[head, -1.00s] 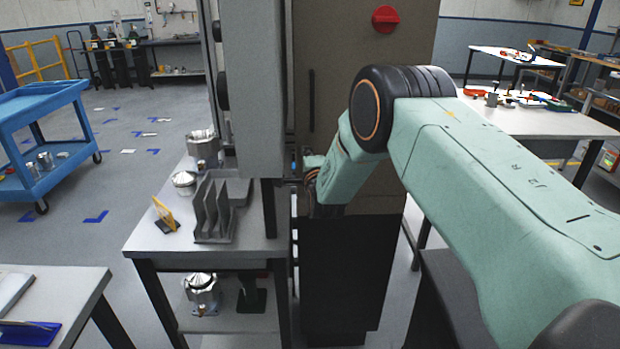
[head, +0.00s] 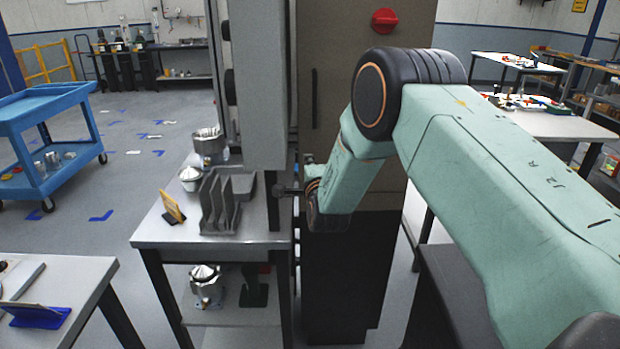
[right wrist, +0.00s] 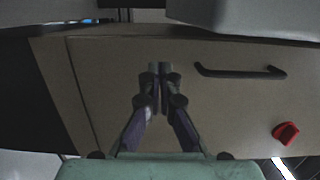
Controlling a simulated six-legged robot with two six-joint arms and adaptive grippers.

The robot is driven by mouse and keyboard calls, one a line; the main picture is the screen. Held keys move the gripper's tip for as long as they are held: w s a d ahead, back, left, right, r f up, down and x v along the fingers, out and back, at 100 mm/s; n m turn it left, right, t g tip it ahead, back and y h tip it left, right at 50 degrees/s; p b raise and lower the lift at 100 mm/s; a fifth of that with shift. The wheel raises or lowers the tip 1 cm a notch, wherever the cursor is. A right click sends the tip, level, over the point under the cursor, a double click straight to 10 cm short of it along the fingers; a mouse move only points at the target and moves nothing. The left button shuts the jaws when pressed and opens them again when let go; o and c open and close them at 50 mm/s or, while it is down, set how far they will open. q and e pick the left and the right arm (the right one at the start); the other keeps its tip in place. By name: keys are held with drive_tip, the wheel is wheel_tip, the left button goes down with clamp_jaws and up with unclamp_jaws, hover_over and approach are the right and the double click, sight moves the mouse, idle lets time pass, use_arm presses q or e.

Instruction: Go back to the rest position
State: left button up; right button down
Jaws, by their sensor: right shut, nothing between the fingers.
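My right arm (head: 500,190) reaches in from the right in the head view, with its elbow high and its forearm hanging down in front of a tall brown cabinet. My left gripper is not in view.
The brown cabinet (head: 365,90) with a red knob (head: 384,20) stands close behind the right forearm. A grey side table (head: 170,232) holds a rack (head: 222,210), a yellow plate (head: 173,206) and metal housings. A blue cart (head: 40,115) stands left on open floor.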

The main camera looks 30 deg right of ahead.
drive_tip(key=s+a+f+n+g+y+b, duration=0.2)
drive_tip(key=s+a+f+n+g, duration=0.2)
drive_tip(key=s+f+n, duration=0.6)
drive_tip(key=s+a+f+n+g+y+b, duration=0.2)
drive_tip(key=s+a+f+n+g, duration=0.25)
drive_tip(key=s+f, duration=0.85)
drive_tip(key=s+a+f+n+g+b, duration=0.1)
drive_tip(key=s+f, duration=0.4)
drive_tip(key=s, duration=0.5)
drive_tip(key=s+a+f+n+g+y+b, duration=0.1)
drive_tip(key=s+f+n+g+b, duration=0.2)
drive_tip(key=s, duration=0.7)
drive_tip(key=s+a+f+n+g+b, duration=0.1)
drive_tip(key=s+f+n+g+b, duration=0.1)
drive_tip(key=s+f+g+b, duration=0.3)
drive_tip(key=s+f, duration=0.4)
drive_tip(key=s, duration=0.1)
drive_tip(key=shift+s+a+f, duration=0.15)
drive_tip(key=shift+a+f, duration=0.05)
drive_tip(key=shift+s+n, duration=0.1)
drive_tip(key=shift+n, duration=0.15)
